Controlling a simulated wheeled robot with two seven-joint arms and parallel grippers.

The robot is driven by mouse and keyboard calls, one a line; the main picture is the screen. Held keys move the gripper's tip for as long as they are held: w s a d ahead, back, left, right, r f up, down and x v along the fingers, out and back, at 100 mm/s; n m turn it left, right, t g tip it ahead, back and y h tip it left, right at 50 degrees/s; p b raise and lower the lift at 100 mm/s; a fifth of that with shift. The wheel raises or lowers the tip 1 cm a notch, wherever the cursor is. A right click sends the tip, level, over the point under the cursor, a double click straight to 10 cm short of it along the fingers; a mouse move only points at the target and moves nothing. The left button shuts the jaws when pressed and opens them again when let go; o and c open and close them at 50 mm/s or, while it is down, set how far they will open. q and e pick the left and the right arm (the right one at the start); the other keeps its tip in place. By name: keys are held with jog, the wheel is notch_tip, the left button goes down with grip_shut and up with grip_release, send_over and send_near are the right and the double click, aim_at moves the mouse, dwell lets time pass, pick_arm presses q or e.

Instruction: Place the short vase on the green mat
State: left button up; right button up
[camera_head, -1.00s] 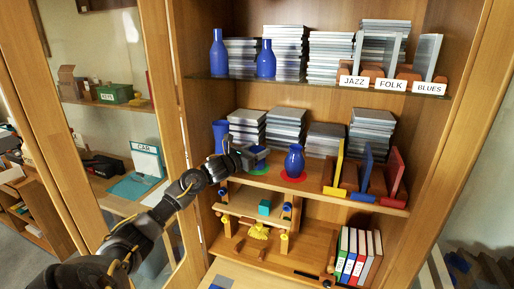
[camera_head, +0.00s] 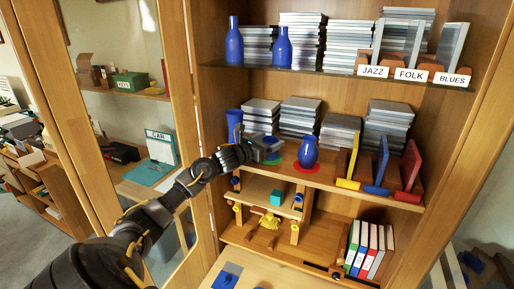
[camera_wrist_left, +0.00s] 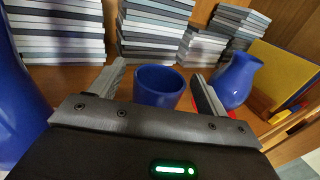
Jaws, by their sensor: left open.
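The short vase (camera_wrist_left: 158,86) is a small blue cup with a wide mouth. In the left wrist view it stands upright between the two fingers of my left gripper (camera_wrist_left: 160,88), which is open. In the head view my left gripper (camera_head: 268,149) is at the middle shelf and largely hides the short vase. Part of the green mat (camera_head: 275,162) shows just below and beside the gripper. Whether the short vase rests on the mat is hidden. My right gripper is not in view.
A round blue vase (camera_head: 309,148) stands on a red mat (camera_head: 306,168), right of the gripper. A tall blue vase (camera_head: 234,122) stands to the left. Disc stacks (camera_head: 300,118) line the shelf behind. Coloured dividers (camera_head: 380,165) stand farther right. A glass shelf (camera_head: 340,72) is above.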

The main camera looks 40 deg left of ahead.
pick_arm(q)
jog(key=s+b, duration=0.3)
jog(key=s, duration=0.8)
jog(key=shift+a+b, duration=0.3)
jog(key=shift+b, duration=0.05)
